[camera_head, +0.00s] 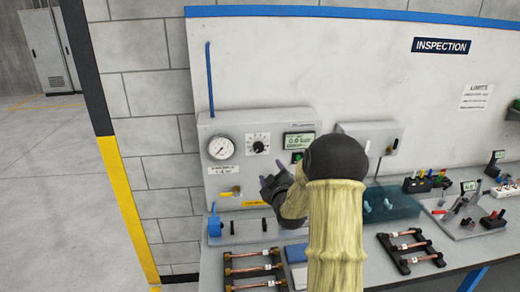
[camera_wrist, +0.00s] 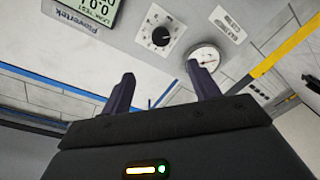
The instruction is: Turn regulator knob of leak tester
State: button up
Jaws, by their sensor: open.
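The leak tester (camera_head: 230,170) is a grey panel box at the back of the bench. Its regulator knob (camera_head: 257,143) is a small black dial on a white scale plate, between a round gauge (camera_head: 221,147) and a green-grey display (camera_head: 299,140). In the wrist view the knob (camera_wrist: 161,36) is above and between my fingertips, with the gauge (camera_wrist: 206,57) behind the right finger. My gripper (camera_head: 274,182) is open and empty, below and slightly right of the knob in the head view. In the wrist view my gripper (camera_wrist: 161,75) is apart from the knob.
Copper tubes (camera_head: 254,270) lie in a black rack at the front left of the bench, with another rack (camera_head: 411,250) to the right. A blue clamp (camera_head: 215,222) stands at the left. A teal box (camera_head: 391,203) and tools are right of my arm.

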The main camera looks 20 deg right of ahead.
jog(key=shift+w, duration=0.1)
jog(key=p, duration=0.8)
send_near(259, 149)
jog(key=w, duration=0.3)
jog(key=w+d, duration=0.1)
jog(key=w, duration=0.5)
jog(key=shift+w+d+r, duration=0.1)
jog(key=shift+d, duration=0.3)
jog(key=c, duration=0.8)
jog(key=shift+d, duration=0.2)
jog(key=shift+c, duration=0.8)
jog(key=shift+a, duration=0.15)
